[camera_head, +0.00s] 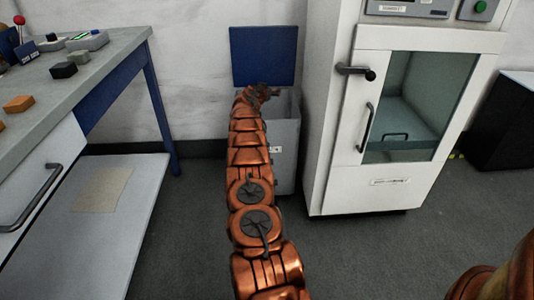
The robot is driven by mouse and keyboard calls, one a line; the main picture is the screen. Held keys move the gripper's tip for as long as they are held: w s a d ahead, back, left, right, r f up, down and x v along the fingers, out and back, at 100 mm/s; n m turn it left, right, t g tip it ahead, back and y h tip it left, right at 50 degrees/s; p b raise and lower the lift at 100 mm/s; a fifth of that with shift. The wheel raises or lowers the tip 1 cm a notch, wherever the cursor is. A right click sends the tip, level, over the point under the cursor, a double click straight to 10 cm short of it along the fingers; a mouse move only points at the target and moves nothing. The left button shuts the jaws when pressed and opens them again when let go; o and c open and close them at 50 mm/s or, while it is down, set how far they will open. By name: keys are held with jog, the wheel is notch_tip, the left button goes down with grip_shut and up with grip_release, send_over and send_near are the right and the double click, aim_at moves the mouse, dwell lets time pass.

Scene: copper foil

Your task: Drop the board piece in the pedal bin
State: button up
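The pedal bin (285,150) is a grey box with its blue lid (264,55) standing up, open, against the wall. My copper arm reaches out to it and hides much of its front and left side. My gripper (262,91) is small and dark at the arm's far end, over the bin's opening. Its fingers are too small and dark to tell whether they are open or shut or hold anything. I cannot make out the board piece with certainty. The inside of the bin is mostly hidden.
A white cabinet (340,190) with a glass door stands close on the bin's right. A workbench (120,50) on the left carries several small blocks, and a beige sheet (103,188) lies on its lower shelf. Grey floor (190,235) is free between bench and arm.

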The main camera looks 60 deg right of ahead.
jog(key=o, duration=1)
jog(key=shift+a, duration=0.1)
jog(key=v, duration=1.1)
jog(key=shift+s+a+r, duration=0.1)
jog(key=shift+s+a, duration=0.05)
jog(key=shift+a, duration=0.2)
dwell(0.9)
